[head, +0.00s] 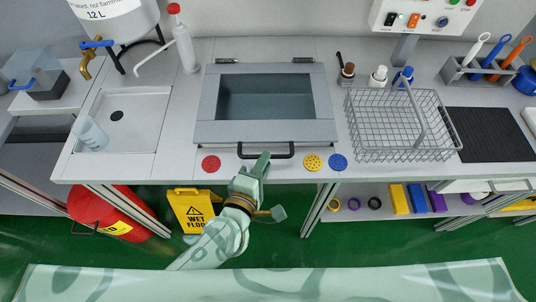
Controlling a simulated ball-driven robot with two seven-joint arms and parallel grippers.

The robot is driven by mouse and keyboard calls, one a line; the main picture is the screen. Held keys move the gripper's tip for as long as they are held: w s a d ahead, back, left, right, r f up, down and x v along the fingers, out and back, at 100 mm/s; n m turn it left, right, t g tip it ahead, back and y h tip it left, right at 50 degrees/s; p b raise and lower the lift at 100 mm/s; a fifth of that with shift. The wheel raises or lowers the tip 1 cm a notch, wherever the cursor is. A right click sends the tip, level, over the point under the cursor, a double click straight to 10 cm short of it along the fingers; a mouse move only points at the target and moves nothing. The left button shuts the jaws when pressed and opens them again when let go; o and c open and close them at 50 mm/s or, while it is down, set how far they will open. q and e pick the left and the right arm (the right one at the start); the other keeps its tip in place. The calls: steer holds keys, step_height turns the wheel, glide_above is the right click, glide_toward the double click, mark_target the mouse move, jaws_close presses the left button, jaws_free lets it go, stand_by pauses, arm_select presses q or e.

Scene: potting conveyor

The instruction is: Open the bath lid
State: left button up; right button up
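The bath lid (205,100) is a grey frame around a dark, see-through pane (266,97), set in the middle of the bench. It looks closed, lying flat, with two dark hinges at its back edge. A black bar handle (266,155) is at its front edge. My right gripper is not in view.
Red (211,164), yellow (313,162) and blue (338,162) discs lie along the bench's front edge. A wire basket (375,125) and small bottles stand right of the lid. A sink (140,105) with a beaker (90,133) is left. A yellow wet-floor sign (190,208) stands below.

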arm_select(q)
steer(key=shift+x, duration=1.65)
